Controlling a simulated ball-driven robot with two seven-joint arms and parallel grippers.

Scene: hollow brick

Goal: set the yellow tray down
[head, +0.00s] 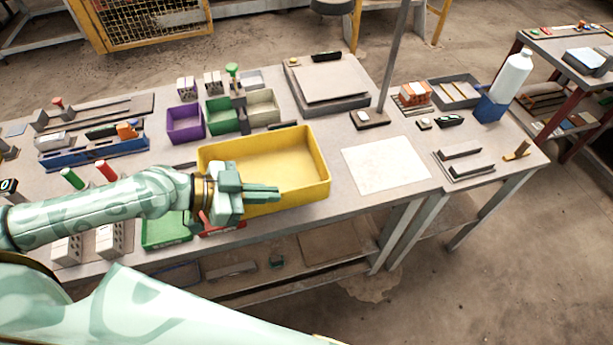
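The yellow tray (290,152) is a wide, shallow, empty box at the middle of the workbench, near its front edge. It looks roughly level; I cannot tell whether its underside touches the bench. My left gripper (262,191) reaches in from the left, its fingers pointing right across the tray's left front part. The fingers look close together and overlap the tray's near wall in this view. I cannot tell whether they grip that wall. The gripper hides the tray's near left corner. My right gripper is not in view.
Purple (185,124), green (221,115) and cream (262,107) bins stand behind the tray. A green tray (166,232) and a red bin (222,229) lie at the front left. A pale sheet (386,164) lies to the right. A thin post (393,62) rises behind it.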

